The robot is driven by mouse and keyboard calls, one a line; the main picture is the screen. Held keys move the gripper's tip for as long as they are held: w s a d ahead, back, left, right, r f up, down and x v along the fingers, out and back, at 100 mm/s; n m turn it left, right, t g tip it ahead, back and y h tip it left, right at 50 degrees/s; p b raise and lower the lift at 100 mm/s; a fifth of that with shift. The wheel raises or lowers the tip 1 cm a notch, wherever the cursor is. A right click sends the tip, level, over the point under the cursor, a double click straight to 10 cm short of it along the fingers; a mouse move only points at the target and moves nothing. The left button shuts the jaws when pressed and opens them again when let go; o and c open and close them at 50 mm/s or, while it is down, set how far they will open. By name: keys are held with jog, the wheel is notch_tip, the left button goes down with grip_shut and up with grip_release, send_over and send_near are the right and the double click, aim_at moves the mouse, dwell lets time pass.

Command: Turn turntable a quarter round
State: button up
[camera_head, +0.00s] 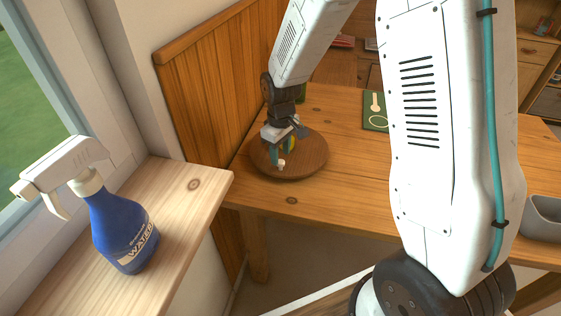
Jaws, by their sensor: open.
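The turntable (311,161) is a round brown wooden disc on the wooden table, near its left end by the panelled partition. My gripper (280,162) is over the left half of the disc, pointing down, with its jaws open. A small white thing (281,163) shows at the fingertips. I cannot tell whether the fingers touch either thing or the disc.
A blue spray bottle (122,226) with a white head stands on the light wooden sill (190,190) at left. A green board (375,112) lies farther back on the table (345,195). A grey bin (541,218) is at far right. The table right of the disc looks clear.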

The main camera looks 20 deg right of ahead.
aim_at(281, 161)
jog(key=shift+f, duration=2.05)
grip_shut()
